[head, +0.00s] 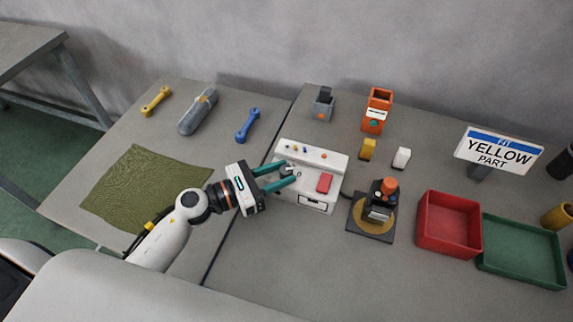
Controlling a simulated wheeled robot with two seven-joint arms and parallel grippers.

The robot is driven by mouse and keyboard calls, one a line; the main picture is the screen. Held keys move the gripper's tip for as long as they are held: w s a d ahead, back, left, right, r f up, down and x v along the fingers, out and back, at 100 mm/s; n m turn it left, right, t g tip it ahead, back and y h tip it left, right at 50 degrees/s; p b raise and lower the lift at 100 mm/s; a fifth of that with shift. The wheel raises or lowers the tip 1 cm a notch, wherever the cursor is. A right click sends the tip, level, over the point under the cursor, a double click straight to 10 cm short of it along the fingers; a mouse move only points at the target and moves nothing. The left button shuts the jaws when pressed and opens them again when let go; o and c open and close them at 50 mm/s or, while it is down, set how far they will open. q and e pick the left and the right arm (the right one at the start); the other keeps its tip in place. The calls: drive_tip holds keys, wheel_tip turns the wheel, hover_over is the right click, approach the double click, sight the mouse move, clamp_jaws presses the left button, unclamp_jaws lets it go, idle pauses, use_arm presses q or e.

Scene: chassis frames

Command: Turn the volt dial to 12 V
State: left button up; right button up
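A white panel box (330,162) stands on the grey table in the middle of the head view. A dark round dial (287,171) sits on its left part; its markings and setting are too small to read. My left gripper (290,171) reaches in from the left, its two teal fingers apart, one above and one below the dial. The fingers look open around the dial; whether they touch it cannot be made out. My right gripper is not in view.
The box also has a red block or button (324,183) and small coloured knobs. A dark fixture with an orange knob (390,185) stands close on the right. Red (449,249) and green (522,283) trays lie further right. A green mat (140,185) lies left.

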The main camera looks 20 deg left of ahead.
use_arm(q)
drive_tip(key=shift+x, duration=0.8)
drive_tip(key=shift+d, duration=0.1)
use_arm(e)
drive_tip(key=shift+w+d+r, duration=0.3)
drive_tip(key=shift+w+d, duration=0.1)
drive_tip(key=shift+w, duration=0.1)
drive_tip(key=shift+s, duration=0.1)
use_arm(q)
drive_tip(key=c, duration=0.7)
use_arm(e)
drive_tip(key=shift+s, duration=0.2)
